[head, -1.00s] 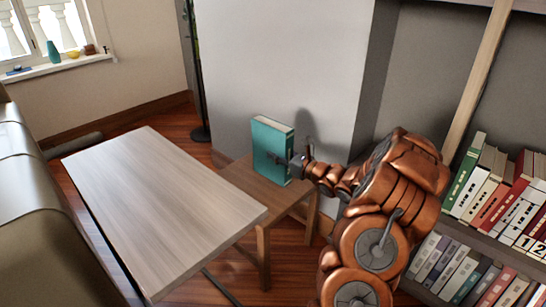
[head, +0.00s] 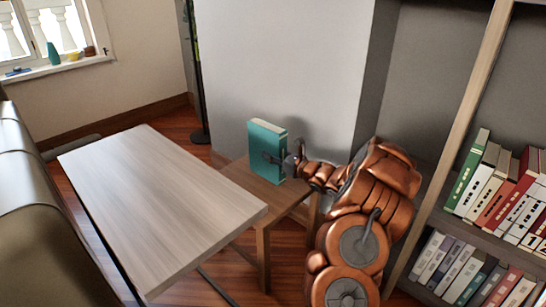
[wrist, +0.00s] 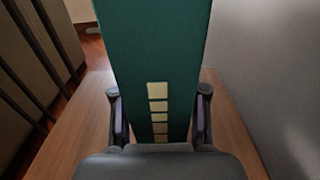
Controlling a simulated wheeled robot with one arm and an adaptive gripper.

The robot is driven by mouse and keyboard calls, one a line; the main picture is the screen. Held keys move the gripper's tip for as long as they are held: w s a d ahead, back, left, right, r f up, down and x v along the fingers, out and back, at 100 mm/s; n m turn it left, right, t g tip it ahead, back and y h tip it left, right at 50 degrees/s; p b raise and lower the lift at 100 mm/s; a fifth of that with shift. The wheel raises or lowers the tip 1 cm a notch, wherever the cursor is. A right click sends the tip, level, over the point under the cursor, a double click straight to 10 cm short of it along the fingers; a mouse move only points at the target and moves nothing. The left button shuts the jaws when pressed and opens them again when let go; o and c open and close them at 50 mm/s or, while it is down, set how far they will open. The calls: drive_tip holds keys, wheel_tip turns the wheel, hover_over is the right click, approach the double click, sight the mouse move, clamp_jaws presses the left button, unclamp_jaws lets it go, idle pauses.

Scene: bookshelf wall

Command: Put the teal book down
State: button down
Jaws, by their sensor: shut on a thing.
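The teal book (head: 262,146) is upright, at or just above the small wooden side table (head: 239,175). Whether its lower edge touches the top I cannot tell. My gripper (head: 280,160) is shut on the book, reaching it from the right. In the wrist view the teal book (wrist: 153,60), with a column of pale squares on it, stands between the two fingers of my gripper (wrist: 158,115). The wooden top (wrist: 88,125) shows on both sides of the book. The book's lower end is hidden behind my gripper.
A larger pale wood table (head: 160,200) with a bare top stands left of the side table. A grey wall block (head: 285,70) rises behind the book. A bookshelf (head: 462,225) with several books is at the right. A sofa (head: 30,200) is at the left.

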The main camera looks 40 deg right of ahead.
idle(0.4)
drive_tip(key=c, duration=0.6)
unclamp_jaws()
drive_tip(key=shift+f, duration=0.1)
drive_tip(key=shift+r, duration=0.25)
drive_tip(key=p+v, duration=0.2)
drive_tip(key=v, duration=1)
drive_tip(key=shift+f+p, duration=0.1)
drive_tip(key=shift+p, duration=0.3)
